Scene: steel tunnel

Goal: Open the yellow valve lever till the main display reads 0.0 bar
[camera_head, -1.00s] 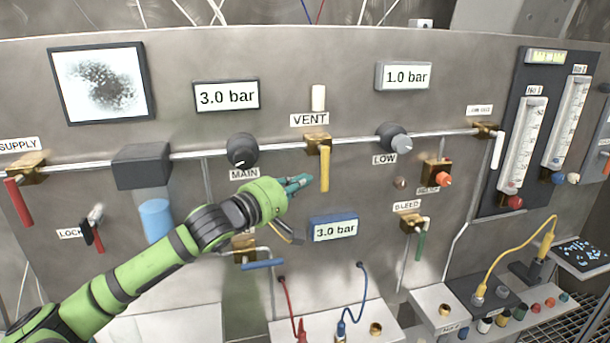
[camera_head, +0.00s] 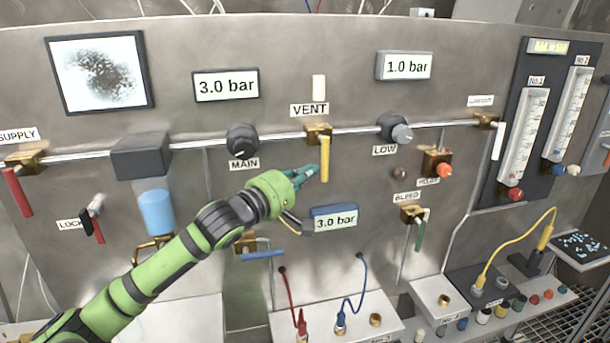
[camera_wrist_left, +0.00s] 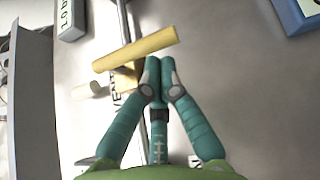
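The yellow valve lever (camera_head: 325,159) hangs straight down from a brass valve (camera_head: 318,132) on the pipe under the VENT label. In the left wrist view the lever (camera_wrist_left: 135,50) lies across, just beyond my fingertips. The white display (camera_head: 226,85) above the MAIN knob (camera_head: 242,140) reads 3.0 bar. My left gripper (camera_head: 314,170) is at the left side of the lever, near its lower half. In the left wrist view its fingertips (camera_wrist_left: 159,62) are together with nothing between them. I cannot tell whether they touch the lever. My right gripper is not in view.
A blue-framed display (camera_head: 335,219) below the lever reads 3.0 bar, and another display (camera_head: 404,66) reads 1.0 bar. The LOW knob (camera_head: 394,131) is right of the lever. A red lever (camera_head: 18,192) and a green lever (camera_head: 420,233) hang elsewhere on the panel.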

